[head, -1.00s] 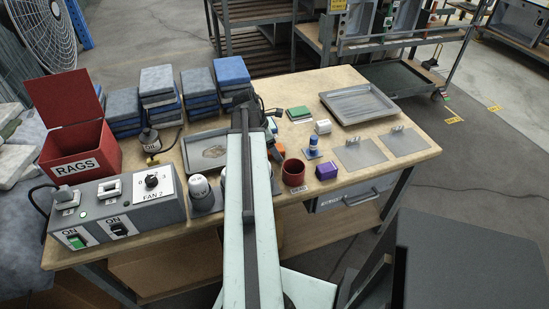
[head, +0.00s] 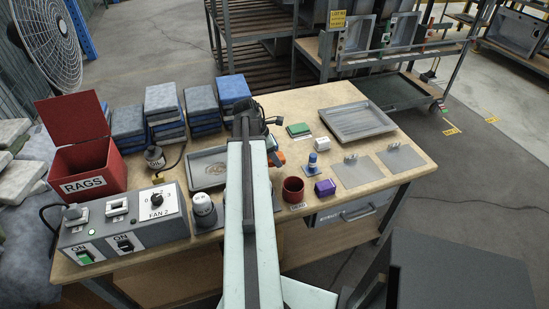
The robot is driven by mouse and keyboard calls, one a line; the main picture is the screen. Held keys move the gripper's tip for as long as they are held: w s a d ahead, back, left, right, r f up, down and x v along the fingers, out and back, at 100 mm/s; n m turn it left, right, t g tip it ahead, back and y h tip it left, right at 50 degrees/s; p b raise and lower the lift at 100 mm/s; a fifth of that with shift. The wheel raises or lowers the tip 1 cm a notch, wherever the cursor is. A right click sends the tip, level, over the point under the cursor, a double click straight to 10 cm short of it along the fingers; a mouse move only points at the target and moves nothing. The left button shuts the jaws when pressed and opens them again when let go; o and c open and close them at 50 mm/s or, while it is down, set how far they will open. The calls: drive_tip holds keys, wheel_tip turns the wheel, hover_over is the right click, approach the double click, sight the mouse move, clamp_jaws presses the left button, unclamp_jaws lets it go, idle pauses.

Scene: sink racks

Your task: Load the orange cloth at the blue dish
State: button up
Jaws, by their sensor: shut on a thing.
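My arm reaches up the middle of the head view over the workbench and hides much of what lies beneath it. My gripper (head: 268,128), a dark shape at the arm's far end, is only partly visible. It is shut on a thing. An orange patch (head: 276,157) shows just right of the arm by the gripper and looks like the orange cloth; its full shape is hidden. I cannot make out a blue dish; the arm may cover it. A small blue-topped bottle (head: 312,161) stands to the right.
Left are a red RAGS box (head: 85,165), a grey switch box (head: 118,226) and stacks of blue-grey cloths (head: 166,111). A grey tray (head: 207,165) lies left of my arm. Right are a red cup (head: 292,190), a purple block (head: 325,188), metal plates (head: 357,170) and another tray (head: 356,121).

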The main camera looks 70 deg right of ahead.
wheel_tip(320, 180, up, 5)
drive_tip(key=p, duration=0.3)
drive_tip(key=shift+r+p, duration=0.2)
drive_tip(key=shift+p, duration=0.15)
drive_tip(key=shift+w+d+f, duration=0.1)
drive_tip(key=shift+d, duration=0.05)
drive_tip(key=w+d+b, duration=0.1)
drive_tip(key=w+d, duration=0.9)
drive_tip(key=d, duration=0.2)
drive_tip(key=f+b, duration=0.6)
drive_tip(key=f, duration=0.1)
drive_tip(key=shift+s+a, duration=0.25)
drive_tip(key=shift+s, duration=0.05)
drive_tip(key=shift+f+b, duration=0.4)
drive_tip(key=shift+b, duration=0.15)
idle(0.5)
wheel_tip(320, 180, up, 7)
drive_tip(key=p, duration=0.7)
